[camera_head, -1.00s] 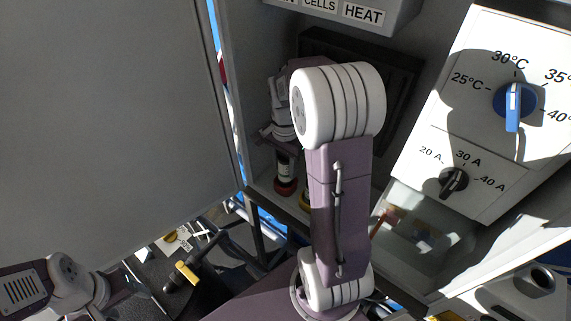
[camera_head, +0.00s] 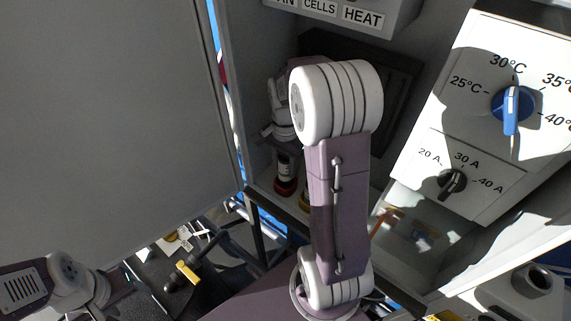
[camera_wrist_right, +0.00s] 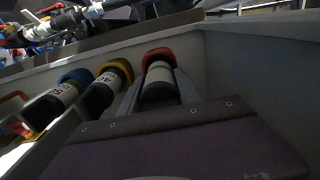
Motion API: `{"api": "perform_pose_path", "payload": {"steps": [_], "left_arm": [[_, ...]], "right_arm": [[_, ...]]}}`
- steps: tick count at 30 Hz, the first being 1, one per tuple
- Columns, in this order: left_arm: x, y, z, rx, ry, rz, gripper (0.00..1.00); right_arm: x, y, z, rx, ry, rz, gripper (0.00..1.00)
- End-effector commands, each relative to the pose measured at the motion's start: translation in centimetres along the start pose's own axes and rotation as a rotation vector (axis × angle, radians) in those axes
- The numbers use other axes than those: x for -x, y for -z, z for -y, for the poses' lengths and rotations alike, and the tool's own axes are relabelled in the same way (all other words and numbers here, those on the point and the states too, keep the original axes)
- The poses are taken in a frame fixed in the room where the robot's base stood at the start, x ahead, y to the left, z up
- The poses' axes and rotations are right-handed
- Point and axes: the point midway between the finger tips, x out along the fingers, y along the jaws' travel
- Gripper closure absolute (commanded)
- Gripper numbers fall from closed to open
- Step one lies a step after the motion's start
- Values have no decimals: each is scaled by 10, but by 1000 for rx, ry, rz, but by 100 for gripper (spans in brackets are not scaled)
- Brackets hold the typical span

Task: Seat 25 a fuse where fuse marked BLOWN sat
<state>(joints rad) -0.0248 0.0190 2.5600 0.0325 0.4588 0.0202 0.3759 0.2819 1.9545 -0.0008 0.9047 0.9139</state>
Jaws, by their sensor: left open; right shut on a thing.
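My right gripper (camera_wrist_right: 158,85) is inside the cabinet, shut on a grey-and-black fuse with a red ring (camera_wrist_right: 158,55). The fuse lies between its two fingers in the right wrist view, and no marking on it can be read. In the head view its red end (camera_head: 285,187) shows below my right wrist. Beside it in the right wrist view are a yellow-ringed fuse (camera_wrist_right: 108,86) and a blue-ringed fuse (camera_wrist_right: 62,98), with numbers partly readable. I cannot tell how deep the held fuse sits. My left gripper (camera_head: 130,277) is open and empty at lower left.
A large grey panel (camera_head: 100,100) fills the left. A white dial panel (camera_head: 480,130) stands at the right, beside my right arm. A labelled grey box (camera_head: 345,18) hangs above. A dark bench (camera_head: 155,275) with a yellow-handled item (camera_head: 187,271) lies at lower left.

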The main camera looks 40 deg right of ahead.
Motion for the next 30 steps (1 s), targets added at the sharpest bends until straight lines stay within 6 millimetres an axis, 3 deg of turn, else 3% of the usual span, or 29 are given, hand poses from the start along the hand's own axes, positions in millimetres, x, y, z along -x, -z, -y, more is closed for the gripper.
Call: {"api": "perform_pose_path", "payload": {"steps": [30], "left_arm": [[-7,-1,0,0,0,0,39]], "right_arm": [[-12,0,0,0,0,0,100]]}}
